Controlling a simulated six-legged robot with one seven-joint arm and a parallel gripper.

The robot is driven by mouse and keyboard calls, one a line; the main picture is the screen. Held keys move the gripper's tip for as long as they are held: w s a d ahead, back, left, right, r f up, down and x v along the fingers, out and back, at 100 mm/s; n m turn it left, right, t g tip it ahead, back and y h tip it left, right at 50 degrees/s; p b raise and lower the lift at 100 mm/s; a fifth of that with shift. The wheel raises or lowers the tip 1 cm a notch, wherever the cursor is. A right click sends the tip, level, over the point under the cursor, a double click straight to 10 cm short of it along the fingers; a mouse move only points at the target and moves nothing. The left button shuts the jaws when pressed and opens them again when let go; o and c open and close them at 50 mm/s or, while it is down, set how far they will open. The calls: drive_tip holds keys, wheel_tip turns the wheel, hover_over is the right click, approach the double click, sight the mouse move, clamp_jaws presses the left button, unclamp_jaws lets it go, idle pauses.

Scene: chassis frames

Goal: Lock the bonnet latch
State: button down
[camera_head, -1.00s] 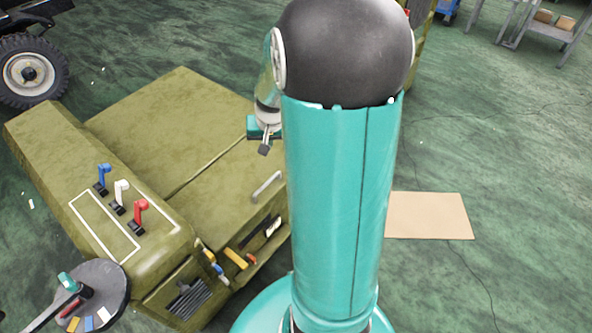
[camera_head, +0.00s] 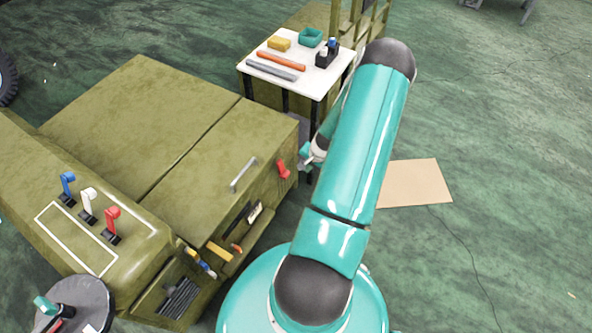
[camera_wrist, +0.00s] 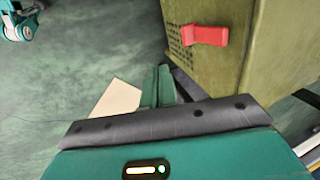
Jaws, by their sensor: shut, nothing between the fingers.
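The red bonnet latch (camera_head: 283,169) sits on the side face of the olive chassis body, below the bonnet (camera_head: 225,165) edge. In the wrist view the latch (camera_wrist: 207,36) shows large at the upper right, beside a patch of small holes. My gripper (camera_wrist: 160,75) is shut and empty, its fingers to the lower left of the latch in that view and apart from it. In the head view my gripper is partly hidden by my arm, just right of the latch.
A silver handle (camera_head: 243,174) stands on the bonnet. Blue, white and red levers (camera_head: 112,224) are on the left fender. A white table (camera_head: 300,82) with bars and a teal bin stands behind. A tan floor sheet (camera_head: 415,183) lies at right, with open floor around.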

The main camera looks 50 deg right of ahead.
sight(283, 169)
drive_tip(key=w+f, duration=0.6)
drive_tip(key=f, duration=0.4)
drive_tip(key=shift+w+a, duration=0.35)
drive_tip(key=shift+a, duration=0.05)
drive_tip(key=shift+w+f, duration=0.55)
drive_tip(key=shift+f, duration=0.1)
drive_tip(key=shift+s, duration=0.15)
